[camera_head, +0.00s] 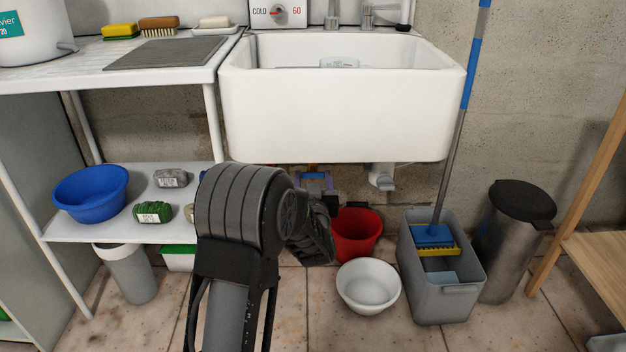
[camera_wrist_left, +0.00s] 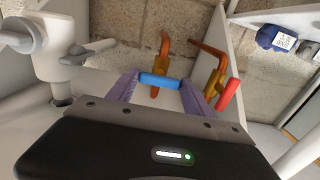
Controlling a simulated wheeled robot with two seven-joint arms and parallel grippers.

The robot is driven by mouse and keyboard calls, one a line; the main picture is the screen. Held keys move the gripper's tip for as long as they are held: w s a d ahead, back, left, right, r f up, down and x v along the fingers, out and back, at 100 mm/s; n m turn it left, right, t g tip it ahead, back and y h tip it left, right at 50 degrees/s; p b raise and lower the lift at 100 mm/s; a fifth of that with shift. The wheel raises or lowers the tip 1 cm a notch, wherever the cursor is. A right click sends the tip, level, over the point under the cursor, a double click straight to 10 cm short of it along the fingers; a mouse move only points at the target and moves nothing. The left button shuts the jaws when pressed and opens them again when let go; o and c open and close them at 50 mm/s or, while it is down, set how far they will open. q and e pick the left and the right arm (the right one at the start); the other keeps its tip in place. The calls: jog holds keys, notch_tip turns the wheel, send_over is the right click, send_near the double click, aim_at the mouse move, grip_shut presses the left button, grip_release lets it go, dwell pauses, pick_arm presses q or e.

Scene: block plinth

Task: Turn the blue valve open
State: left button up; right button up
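The blue valve (camera_wrist_left: 160,82) is a short blue handle on a copper pipe (camera_wrist_left: 165,58) against the block wall, in the left wrist view. My left gripper (camera_wrist_left: 159,88) has two purple fingers, spread apart, one beside each end of the blue handle. I cannot tell whether they touch it. In the head view my left gripper (camera_head: 315,181) reaches under the sink, where my own arm hides much of the valve area. My right gripper is in neither view.
A red valve (camera_wrist_left: 228,95) is just right of the right finger. A white drain pipe (camera_wrist_left: 60,50) is on the left. Under the white sink (camera_head: 340,110) stand a red bucket (camera_head: 357,232), a white bowl (camera_head: 368,288) and a grey mop bucket (camera_head: 430,300). A shelf (camera_head: 110,232) is at left.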

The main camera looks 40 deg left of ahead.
pick_arm(q)
jog(key=c, duration=0.9)
jog(key=shift+f+n, duration=0.1)
jog(key=shift+n, duration=0.3)
jog(key=shift+n+b, duration=0.8)
jog(key=shift+n, duration=0.8)
jog(key=n, duration=0.3)
jog(key=shift+n, duration=0.3)
jog(key=n, duration=0.3)
jog(key=shift+n, duration=0.3)
jog(key=n, duration=0.7)
